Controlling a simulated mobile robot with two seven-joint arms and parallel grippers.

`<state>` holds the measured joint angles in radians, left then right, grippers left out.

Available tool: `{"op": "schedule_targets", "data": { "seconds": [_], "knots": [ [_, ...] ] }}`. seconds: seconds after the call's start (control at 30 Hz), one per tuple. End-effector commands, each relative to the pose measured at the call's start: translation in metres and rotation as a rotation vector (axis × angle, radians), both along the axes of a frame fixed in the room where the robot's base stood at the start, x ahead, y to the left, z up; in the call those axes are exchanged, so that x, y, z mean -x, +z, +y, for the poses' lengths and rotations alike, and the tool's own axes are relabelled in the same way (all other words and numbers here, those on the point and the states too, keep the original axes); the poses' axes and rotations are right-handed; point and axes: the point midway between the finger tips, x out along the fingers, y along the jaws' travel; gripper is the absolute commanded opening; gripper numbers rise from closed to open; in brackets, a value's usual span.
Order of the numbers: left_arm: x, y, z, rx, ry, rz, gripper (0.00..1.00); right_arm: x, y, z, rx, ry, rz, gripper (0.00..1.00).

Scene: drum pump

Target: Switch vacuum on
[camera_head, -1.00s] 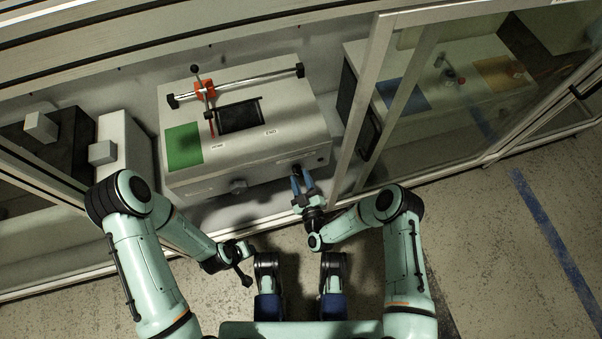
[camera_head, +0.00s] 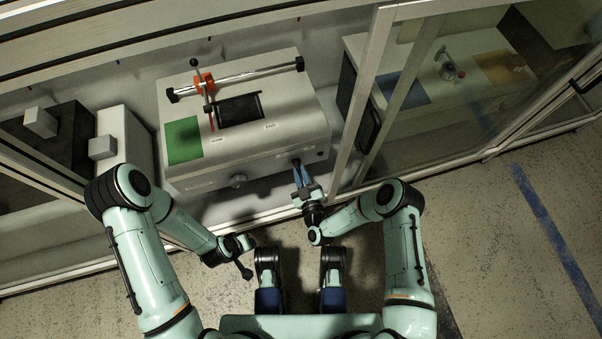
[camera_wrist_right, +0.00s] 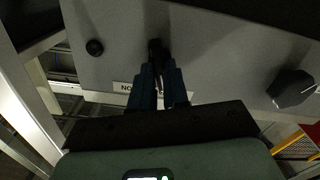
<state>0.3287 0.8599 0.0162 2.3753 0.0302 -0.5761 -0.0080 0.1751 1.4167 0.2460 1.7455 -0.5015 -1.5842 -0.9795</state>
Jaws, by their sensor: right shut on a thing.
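A grey machine (camera_head: 255,160) stands in the open bay, with controls on its front face. My right gripper (camera_head: 297,166) reaches its front right part with blue fingers pointing at the face. In the right wrist view, the right gripper (camera_wrist_right: 158,66) is shut on a small dark switch (camera_wrist_right: 155,45) that sticks out of the face. The fingers hide part of the switch, so its position cannot be told. My left gripper (camera_head: 243,257) hangs in front of the bay, away from the machine; its jaws are too small to read.
A dark rotary knob (camera_wrist_right: 292,88) and a round black button (camera_wrist_right: 95,47) flank the switch. A glass door frame (camera_head: 362,95) stands close right of the machine. A rail with a red slider (camera_head: 204,83) and a green pad (camera_head: 184,141) are on top. Floor at right is clear.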

Motion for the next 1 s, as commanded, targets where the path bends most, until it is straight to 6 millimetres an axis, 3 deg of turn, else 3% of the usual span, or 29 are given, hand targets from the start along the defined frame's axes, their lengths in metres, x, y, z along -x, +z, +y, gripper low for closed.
{"op": "schedule_targets", "data": {
  "seconds": [0.6,1.0],
  "knots": [
    [0.0024,-0.0031,0.0005,0.0,0.001,0.008,0.43,-0.0017,0.0,-0.0005,-0.542,-0.002,0.158,0.0],
    [0.0086,-0.0086,0.0013,0.001,0.002,0.029,0.43,-0.0019,0.0003,-0.0002,-0.784,-0.001,0.229,0.0]
  ]
}}
